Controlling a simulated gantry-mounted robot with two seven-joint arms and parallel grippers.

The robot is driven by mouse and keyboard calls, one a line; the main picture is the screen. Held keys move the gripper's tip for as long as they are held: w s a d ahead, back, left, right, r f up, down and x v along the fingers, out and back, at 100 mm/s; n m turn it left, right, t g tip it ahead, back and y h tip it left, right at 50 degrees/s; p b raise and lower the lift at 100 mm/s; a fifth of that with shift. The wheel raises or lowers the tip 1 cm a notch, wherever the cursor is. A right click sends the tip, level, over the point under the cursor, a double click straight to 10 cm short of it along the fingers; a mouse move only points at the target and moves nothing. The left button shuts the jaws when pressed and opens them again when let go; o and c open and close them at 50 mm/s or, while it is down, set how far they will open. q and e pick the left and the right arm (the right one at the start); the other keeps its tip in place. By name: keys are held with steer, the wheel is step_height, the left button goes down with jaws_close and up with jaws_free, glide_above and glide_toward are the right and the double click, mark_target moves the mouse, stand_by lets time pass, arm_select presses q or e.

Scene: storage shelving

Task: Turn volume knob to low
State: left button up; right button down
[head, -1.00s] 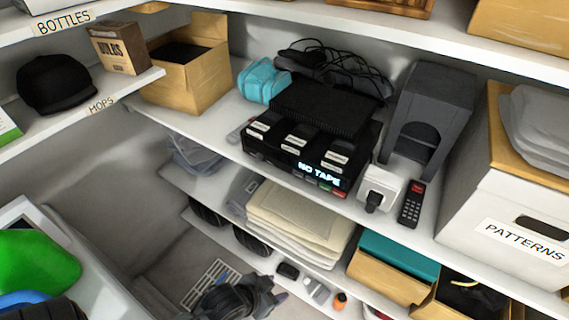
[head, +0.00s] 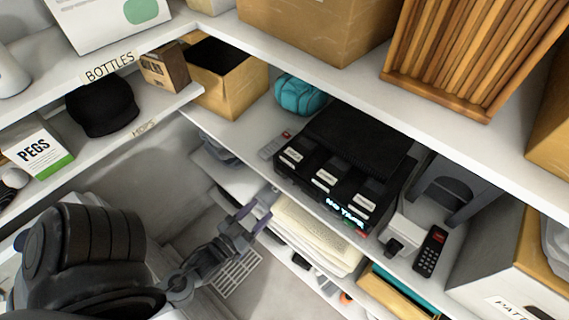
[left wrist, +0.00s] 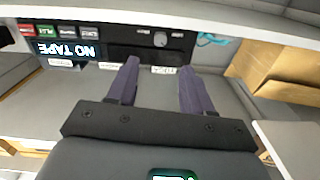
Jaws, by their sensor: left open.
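A black tape machine (head: 318,183) with a lit "NO TAPE" display stands on the middle shelf in the head view. Its front also shows upside down in the left wrist view (left wrist: 125,45). A small round light-coloured knob (left wrist: 160,40) is on that front, with small lettering beside it too blurred to read. The knob cannot be made out in the head view. My left gripper (head: 267,207) is in front of the shelf, below and left of the display. In the left wrist view its two fingers (left wrist: 158,78) are apart and empty, pointing toward the front, with the knob roughly between their directions.
The white shelf edge (head: 232,158) runs in front of the machine. A white box-like device (head: 405,238) and a black remote (head: 430,251) stand right of it. A cardboard box (head: 225,85) and teal bundle (head: 299,94) are at left. Folded cloth (head: 310,235) lies below.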

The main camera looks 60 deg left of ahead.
mark_target(287, 184)
arm_select(q)
steer(key=x, duration=1)
steer(key=shift+w+a+b, duration=0.1)
steer(key=shift+w+b, duration=0.1)
steer(key=shift+b, duration=0.15)
steer(key=shift+c, duration=0.3)
